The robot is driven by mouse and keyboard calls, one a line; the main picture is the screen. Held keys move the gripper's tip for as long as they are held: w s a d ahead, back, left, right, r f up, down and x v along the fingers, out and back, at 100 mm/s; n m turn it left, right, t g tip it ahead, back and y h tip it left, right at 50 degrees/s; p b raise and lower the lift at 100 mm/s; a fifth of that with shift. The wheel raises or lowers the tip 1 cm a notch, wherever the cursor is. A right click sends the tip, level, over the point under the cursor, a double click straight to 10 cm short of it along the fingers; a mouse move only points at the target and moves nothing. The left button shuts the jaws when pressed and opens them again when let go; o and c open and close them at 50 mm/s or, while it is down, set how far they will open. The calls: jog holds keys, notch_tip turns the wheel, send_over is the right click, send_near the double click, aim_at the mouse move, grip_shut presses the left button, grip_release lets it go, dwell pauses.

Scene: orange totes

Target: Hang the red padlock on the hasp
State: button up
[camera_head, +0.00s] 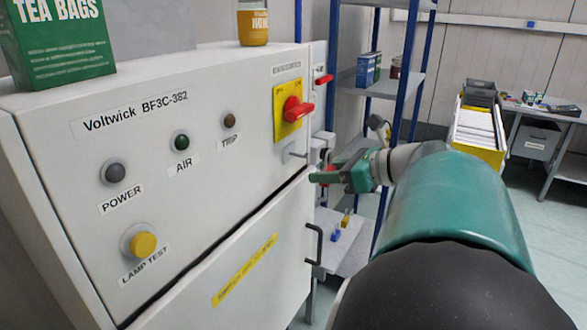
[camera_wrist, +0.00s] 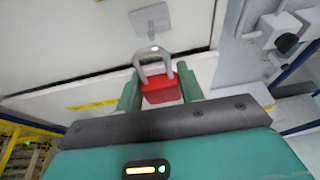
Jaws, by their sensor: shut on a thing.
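My gripper (camera_wrist: 160,92) is shut on the red padlock (camera_wrist: 162,90), with one finger on each side of its body. The padlock's grey shackle points away from the gripper, toward the hasp (camera_wrist: 150,20) on the pale cabinet front. The shackle's top appears just short of the hasp; I cannot tell whether they touch. In the head view the hasp (camera_head: 293,152) is a small grey tab below the red rotary switch. My gripper (camera_head: 322,177) is to its right and slightly lower, by the cabinet's front edge. A small red patch shows above the fingers; I cannot tell whether it is the padlock.
The cabinet (camera_head: 60,150) fills the left, with a door handle (camera_head: 314,245) below the gripper. A grey box with a black knob (camera_wrist: 287,43) juts out to the right in the wrist view. A blue-posted shelf rack (camera_head: 385,85) stands behind my arm.

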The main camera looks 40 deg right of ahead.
aim_at(288, 173)
jog(key=shift+w+a+f, duration=0.1)
jog(key=shift+w+a, duration=0.15)
jog(key=shift+w, duration=0.5)
jog(key=shift+w+a+f, duration=0.1)
jog(key=shift+w+a, duration=0.2)
jog(key=shift+w, duration=0.45)
jog(key=shift+w+a+f, duration=0.1)
jog(key=shift+w+a, duration=0.15)
jog(key=shift+w, duration=0.5)
jog(key=shift+w+a+f, duration=0.2)
jog(key=shift+w+f, duration=0.3)
jog(key=shift+w, duration=0.1)
jog(key=o, duration=1)
jog(key=shift+w, duration=0.1)
jog(key=shift+a, duration=0.15)
jog(key=v, duration=1.4)
